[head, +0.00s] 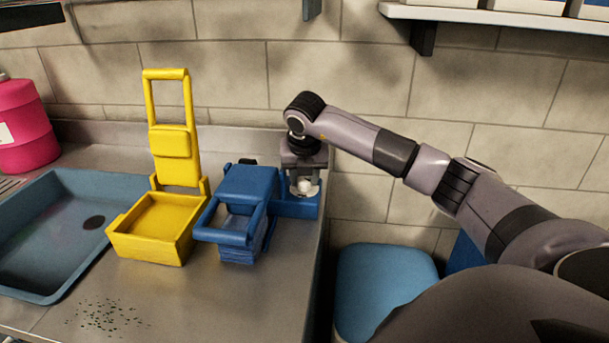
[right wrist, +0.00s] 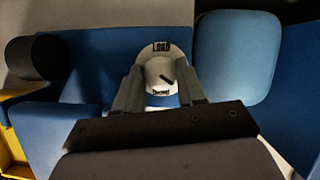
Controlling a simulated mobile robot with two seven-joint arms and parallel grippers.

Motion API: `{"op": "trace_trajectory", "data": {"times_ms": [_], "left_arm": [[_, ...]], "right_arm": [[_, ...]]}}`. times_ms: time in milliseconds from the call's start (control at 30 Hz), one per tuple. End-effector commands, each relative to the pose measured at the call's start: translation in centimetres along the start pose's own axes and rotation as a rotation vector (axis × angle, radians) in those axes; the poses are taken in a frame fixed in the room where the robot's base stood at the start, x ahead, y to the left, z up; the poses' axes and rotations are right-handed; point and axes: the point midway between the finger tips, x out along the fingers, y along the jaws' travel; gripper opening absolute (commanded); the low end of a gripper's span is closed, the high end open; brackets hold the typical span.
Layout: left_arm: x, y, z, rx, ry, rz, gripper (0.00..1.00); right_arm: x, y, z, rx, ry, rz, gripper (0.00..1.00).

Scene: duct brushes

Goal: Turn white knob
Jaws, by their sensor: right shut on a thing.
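The white knob (head: 305,186) sits on a blue device (head: 240,200) on the metal counter. In the right wrist view the white knob (right wrist: 160,73) has a dark pointer mark and stands on a pale round plate with the word "LOAD" at its top and another, unreadable label below. My right gripper (head: 304,183) points down over the knob. In the right wrist view its two fingers (right wrist: 160,92) are on either side of the knob, shut on it. My left gripper is in neither view.
A yellow device (head: 158,228) with a raised handle stands left of the blue one. A blue sink basin (head: 60,225) and a pink bottle (head: 22,125) are further left. A blue-topped seat or bin (head: 385,280) stands beyond the counter's right edge. The front counter is mostly clear, with dark specks.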

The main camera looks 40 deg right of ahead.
Motion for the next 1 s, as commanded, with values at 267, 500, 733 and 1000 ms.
{"op": "trace_trajectory", "data": {"times_ms": [267, 500, 733, 1000], "left_arm": [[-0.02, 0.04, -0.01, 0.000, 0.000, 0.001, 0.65], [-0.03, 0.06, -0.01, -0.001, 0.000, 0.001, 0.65], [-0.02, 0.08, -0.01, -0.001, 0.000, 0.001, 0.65], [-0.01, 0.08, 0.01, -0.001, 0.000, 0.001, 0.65]], "right_arm": [[-0.11, 0.03, 0.13, 0.012, -0.003, -0.002, 0.09], [-0.11, 0.02, 0.13, 0.010, -0.003, -0.001, 0.59], [-0.09, 0.13, 0.07, 0.009, -0.002, 0.001, 0.64], [-0.06, 0.22, -0.02, 0.001, -0.001, 0.005, 0.64]]}}
